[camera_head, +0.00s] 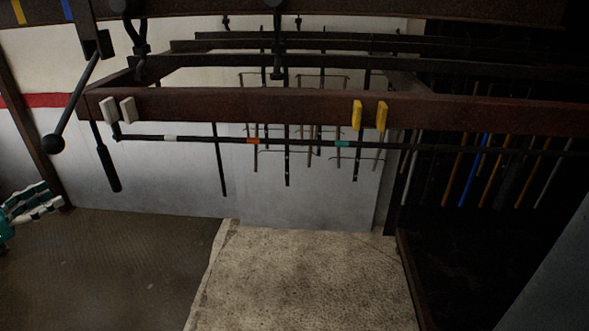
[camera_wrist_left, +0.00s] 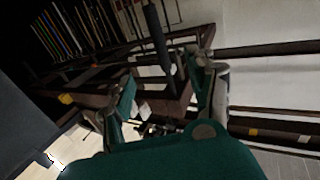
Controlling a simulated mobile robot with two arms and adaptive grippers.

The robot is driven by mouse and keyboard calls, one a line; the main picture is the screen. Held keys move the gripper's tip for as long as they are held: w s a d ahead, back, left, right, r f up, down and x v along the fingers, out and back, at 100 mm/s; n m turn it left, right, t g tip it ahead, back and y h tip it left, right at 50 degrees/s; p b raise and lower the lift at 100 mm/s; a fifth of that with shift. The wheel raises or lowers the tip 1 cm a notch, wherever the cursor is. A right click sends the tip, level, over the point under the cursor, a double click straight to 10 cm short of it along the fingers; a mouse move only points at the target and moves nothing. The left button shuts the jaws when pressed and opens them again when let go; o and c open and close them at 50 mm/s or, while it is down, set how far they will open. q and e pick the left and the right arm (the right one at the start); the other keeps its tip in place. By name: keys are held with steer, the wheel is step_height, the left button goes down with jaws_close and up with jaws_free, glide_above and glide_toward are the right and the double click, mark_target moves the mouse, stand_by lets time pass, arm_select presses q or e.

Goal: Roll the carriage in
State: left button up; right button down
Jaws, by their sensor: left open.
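A dark brown frame (camera_head: 230,105), which seems to be the carriage, hangs below an upper beam (camera_head: 330,10) on black hangers. Its front beam carries two white pads (camera_head: 118,110) at left and two yellow pads (camera_head: 370,115) right of centre. A thin dark bar (camera_head: 200,138) with white, orange and teal bands runs below. A black handle (camera_head: 108,165) hangs at the left end and seems to show in the left wrist view (camera_wrist_left: 158,38). My left gripper (camera_head: 40,202) is open and empty at the far left, apart from the frame; its fingers also show in the wrist view (camera_wrist_left: 168,82).
A black lever with a ball end (camera_head: 54,144) hangs left of the frame. Several coloured rods (camera_head: 475,170) stand in the dark area at right. A pale mat (camera_head: 310,280) lies on the floor. The dark floor (camera_head: 120,265) at left is clear.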

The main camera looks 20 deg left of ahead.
mark_target(105, 169)
arm_select(q)
steer(key=w, duration=0.3)
steer(key=w+d, duration=0.1)
steer(key=w, duration=0.3)
steer(key=w+d, duration=0.1)
steer(key=w, duration=0.3)
steer(key=shift+w, duration=0.25)
steer(key=shift+w+b, duration=0.1)
steer(key=shift+b, duration=0.25)
steer(key=shift+w+d+b, duration=0.25)
steer(key=shift+w+b, duration=0.2)
steer(key=shift+w, duration=0.55)
steer(key=shift+c, duration=0.3)
jaws_close()
